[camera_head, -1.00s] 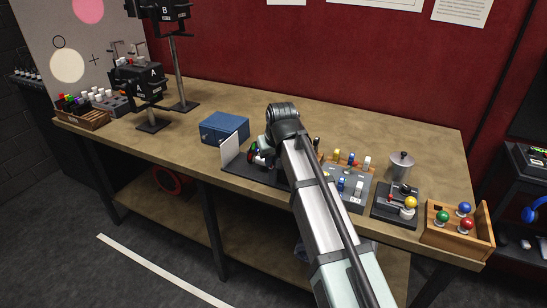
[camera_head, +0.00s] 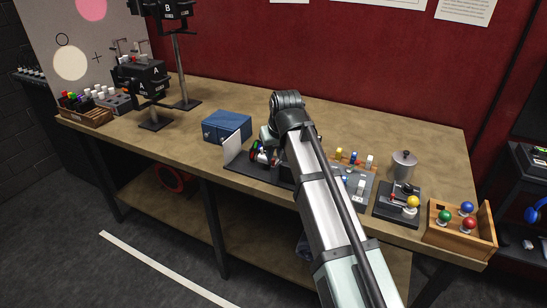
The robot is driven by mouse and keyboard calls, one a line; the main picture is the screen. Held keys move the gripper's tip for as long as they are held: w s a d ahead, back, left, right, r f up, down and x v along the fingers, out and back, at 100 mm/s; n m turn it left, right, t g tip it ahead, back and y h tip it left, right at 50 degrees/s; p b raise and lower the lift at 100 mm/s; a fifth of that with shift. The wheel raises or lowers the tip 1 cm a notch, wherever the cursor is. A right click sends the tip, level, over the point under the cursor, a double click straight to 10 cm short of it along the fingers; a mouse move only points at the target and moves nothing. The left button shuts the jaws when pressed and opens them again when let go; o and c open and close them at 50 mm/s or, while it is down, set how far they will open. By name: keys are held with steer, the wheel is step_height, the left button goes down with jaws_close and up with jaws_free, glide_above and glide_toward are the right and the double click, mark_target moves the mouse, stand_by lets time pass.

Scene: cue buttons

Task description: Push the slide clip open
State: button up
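I cannot make out the slide clip for certain. My arm reaches over the workbench, and its wrist (camera_head: 288,105) is bent downward above a dark base plate (camera_head: 240,173). The plate carries an upright white panel (camera_head: 232,149) and a small mechanism with coloured parts (camera_head: 262,154). My gripper's fingertips are hidden or too small to tell at this mechanism, so I cannot see whether they are open, shut or touching anything. The arm covers the right part of the plate.
A blue box (camera_head: 227,126) stands behind the panel. Right of my arm are a panel of coloured levers (camera_head: 356,180), a metal pot (camera_head: 404,166), a joystick base (camera_head: 397,205) and a wooden box (camera_head: 459,238) with coloured balls. The bench (camera_head: 330,115) behind is mostly clear.

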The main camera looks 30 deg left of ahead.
steer(key=v, duration=1)
steer(key=shift+s+r, duration=0.1)
